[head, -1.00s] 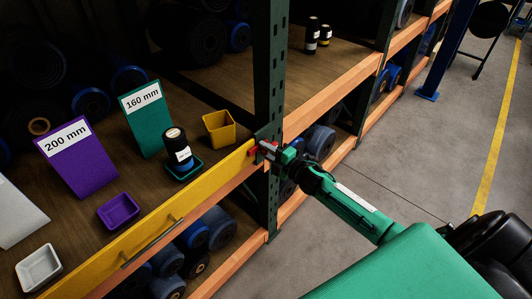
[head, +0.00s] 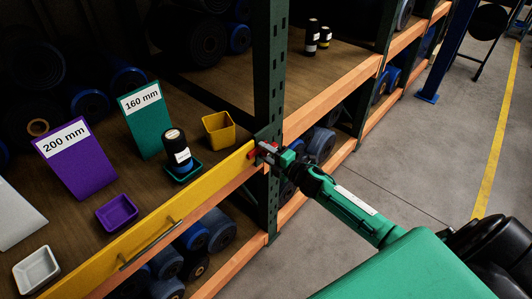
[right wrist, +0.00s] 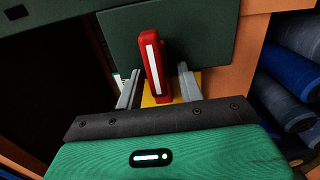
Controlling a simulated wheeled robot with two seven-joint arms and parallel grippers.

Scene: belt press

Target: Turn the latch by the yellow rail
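The yellow rail (head: 196,198) runs along the shelf's front edge and ends at the dark green upright. The red latch (right wrist: 153,62) with a white stripe is at that end, in front of a green plate. It stands nearly upright in the right wrist view, leaning slightly. In the head view only bits of red show behind my fingers. My right gripper (head: 266,150) is at the latch, its two grey fingers on either side of it. The fingers look apart, with a gap at least on the right side. My left gripper is not in view.
The green upright (head: 269,75) stands right beside the latch. The shelf holds a yellow bin (head: 218,129), a teal tray with a black roller (head: 177,150), a purple tray (head: 117,213) and a white tray (head: 37,268). Rollers lie below.

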